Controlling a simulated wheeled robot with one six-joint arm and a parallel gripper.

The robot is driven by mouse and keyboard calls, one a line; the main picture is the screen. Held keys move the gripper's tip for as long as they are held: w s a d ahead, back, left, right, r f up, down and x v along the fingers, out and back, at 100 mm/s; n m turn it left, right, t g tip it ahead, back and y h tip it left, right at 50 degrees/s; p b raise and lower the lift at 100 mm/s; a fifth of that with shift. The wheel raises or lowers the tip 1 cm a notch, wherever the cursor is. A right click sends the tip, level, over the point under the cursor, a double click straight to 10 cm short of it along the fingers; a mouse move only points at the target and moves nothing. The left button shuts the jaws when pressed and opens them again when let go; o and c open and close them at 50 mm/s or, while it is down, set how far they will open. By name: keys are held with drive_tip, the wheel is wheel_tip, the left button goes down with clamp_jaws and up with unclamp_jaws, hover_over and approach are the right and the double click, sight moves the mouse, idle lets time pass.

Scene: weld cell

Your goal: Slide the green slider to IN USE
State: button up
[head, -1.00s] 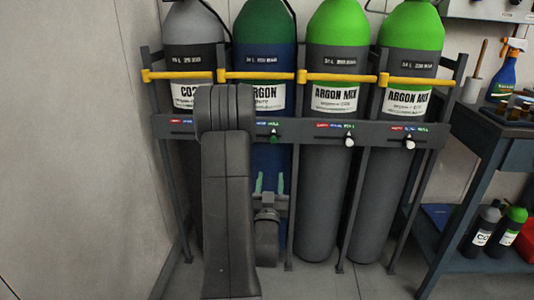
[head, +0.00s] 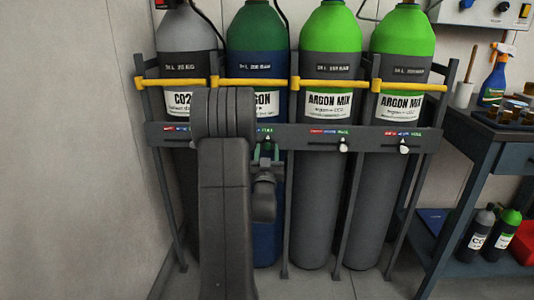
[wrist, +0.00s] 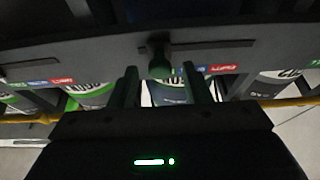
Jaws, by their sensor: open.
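The green slider (wrist: 159,58) is a small knob on the grey rack rail in front of the dark green argon cylinder. In the wrist view, which looks upside down, it sits near the left end of its slot, away from the red label. In the head view the slider (head: 267,141) is small, near the green end of its label strip. My gripper (wrist: 160,82) is open, its two fingers on either side of the knob, with no clear contact. In the head view my gripper (head: 266,151) is just below the rail, and my arm hides the strip's left part.
Two white sliders (head: 343,146) (head: 403,149) are on the same rail to the right. Yellow bars (head: 333,84) cross the cylinders above. A blue-grey cart (head: 505,160) stands at the right, a bare wall at the left.

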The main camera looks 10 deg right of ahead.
drive_tip(key=shift+c, duration=0.4)
clamp_jaws()
drive_tip(key=a, duration=0.2)
drive_tip(key=w+a+b, duration=0.1)
drive_tip(key=a, duration=0.1)
drive_tip(key=shift+w+a+b, duration=0.15)
drive_tip(key=shift+a+b, duration=0.05)
drive_tip(key=shift+b, duration=0.1)
drive_tip(key=shift+o, duration=0.4)
unclamp_jaws()
drive_tip(key=p+v, duration=0.1)
drive_tip(key=v, duration=1.2)
drive_tip(key=shift+s+f, duration=0.2)
drive_tip(key=shift+s, duration=0.15)
